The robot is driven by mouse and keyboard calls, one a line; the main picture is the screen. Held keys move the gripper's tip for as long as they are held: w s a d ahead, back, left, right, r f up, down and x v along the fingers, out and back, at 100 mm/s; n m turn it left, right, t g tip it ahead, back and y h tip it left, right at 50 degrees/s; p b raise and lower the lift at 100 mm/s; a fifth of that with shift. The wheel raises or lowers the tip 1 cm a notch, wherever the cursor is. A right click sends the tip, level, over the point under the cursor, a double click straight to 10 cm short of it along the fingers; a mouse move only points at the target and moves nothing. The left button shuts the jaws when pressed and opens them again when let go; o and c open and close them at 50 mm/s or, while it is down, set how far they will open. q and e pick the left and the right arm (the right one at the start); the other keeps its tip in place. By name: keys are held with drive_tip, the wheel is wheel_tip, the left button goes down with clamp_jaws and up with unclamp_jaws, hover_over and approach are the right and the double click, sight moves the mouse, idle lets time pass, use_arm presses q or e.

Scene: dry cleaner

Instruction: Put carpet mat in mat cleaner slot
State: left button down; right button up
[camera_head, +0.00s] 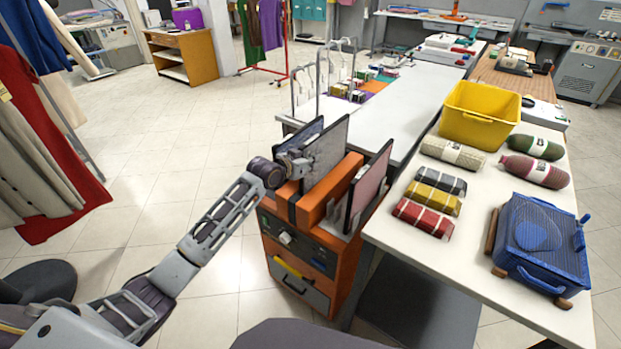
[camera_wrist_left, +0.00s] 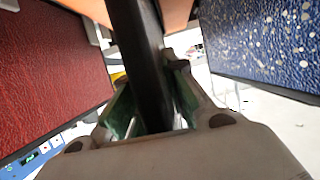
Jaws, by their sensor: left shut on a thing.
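The orange mat cleaner (camera_head: 325,268) stands at the left end of the white table, with upright mats at its top. My left gripper (camera_head: 297,162) is shut on the near edge of a grey carpet mat (camera_head: 327,156), held upright over the machine's middle. In the left wrist view this mat shows edge-on as a dark strip (camera_wrist_left: 143,62) between the fingers. A red mat (camera_head: 368,190) stands to its right and a blue mat (camera_head: 299,136) to its left. The held mat's lower edge is hidden, so I cannot tell whether it sits in a slot. My right gripper is out of view.
The white table (camera_head: 400,235) beside the machine holds rolled textiles (camera_head: 436,195), a yellow bin (camera_head: 478,112) and a blue ribbed device (camera_head: 541,245). A metal rack (camera_head: 322,85) stands behind the mats. Hanging clothes (camera_head: 45,150) are at the left. Tiled floor between is clear.

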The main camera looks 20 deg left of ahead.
sight(310, 176)
use_arm(q)
wheel_tip(310, 176, down, 3)
drive_tip(key=shift+r, duration=0.1)
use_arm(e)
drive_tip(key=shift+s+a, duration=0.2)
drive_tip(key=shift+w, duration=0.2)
use_arm(q)
drive_tip(key=shift+f+b, duration=0.3)
drive_tip(key=shift+f, duration=1.7)
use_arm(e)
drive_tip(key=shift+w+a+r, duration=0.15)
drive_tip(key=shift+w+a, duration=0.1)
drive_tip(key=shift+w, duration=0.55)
use_arm(q)
drive_tip(key=c, duration=1.5)
unclamp_jaws()
drive_tip(key=shift+o, duration=0.3)
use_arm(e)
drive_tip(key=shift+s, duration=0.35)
